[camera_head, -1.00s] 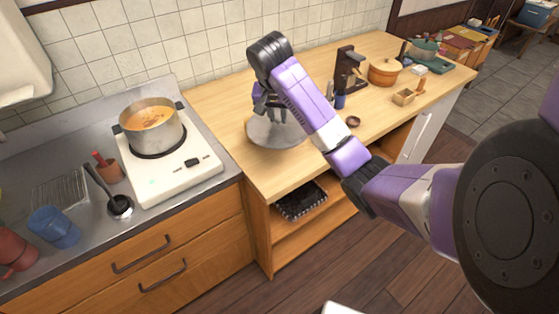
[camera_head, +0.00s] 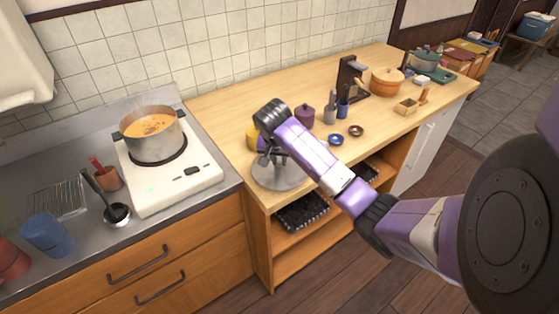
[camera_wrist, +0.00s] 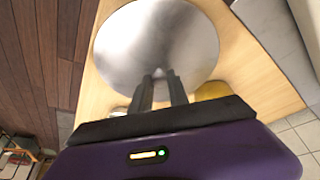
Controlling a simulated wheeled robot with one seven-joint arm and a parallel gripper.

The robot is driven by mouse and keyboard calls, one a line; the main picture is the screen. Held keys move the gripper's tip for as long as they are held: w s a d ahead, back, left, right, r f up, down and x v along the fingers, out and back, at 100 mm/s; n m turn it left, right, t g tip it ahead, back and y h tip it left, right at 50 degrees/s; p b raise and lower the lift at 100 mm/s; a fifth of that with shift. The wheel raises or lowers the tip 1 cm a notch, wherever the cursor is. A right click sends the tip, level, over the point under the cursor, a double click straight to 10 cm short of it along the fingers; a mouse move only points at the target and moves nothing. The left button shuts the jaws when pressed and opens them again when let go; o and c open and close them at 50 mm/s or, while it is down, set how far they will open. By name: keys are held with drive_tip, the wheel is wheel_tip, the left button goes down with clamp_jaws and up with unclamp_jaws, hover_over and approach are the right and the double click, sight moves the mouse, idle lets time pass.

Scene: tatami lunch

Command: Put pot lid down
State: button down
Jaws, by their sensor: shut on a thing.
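The pot lid (camera_head: 276,178) is a round, shiny metal disc at the left end of the wooden counter, close to its front edge. My gripper (camera_head: 272,160) is above it and shut on its middle. I cannot tell whether the lid touches the counter. The open pot (camera_head: 153,138) with orange soup stands on the white stove at the left.
A yellow object (camera_head: 252,137) stands just behind the lid. A dark purple pot (camera_head: 304,115), cups and small bowls (camera_head: 336,140) stand to the right. The wooden counter (camera_head: 225,110) has bare room behind the lid. A ladle (camera_head: 116,213) lies by the stove.

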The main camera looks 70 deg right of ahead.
drive_tip(key=shift+f, duration=0.25)
drive_tip(key=shift+f, duration=0.15)
drive_tip(key=c, duration=1.3)
unclamp_jaws()
drive_tip(key=shift+p+v, duration=1.05)
drive_tip(key=shift+v, duration=5.1)
drive_tip(key=shift+a, duration=0.1)
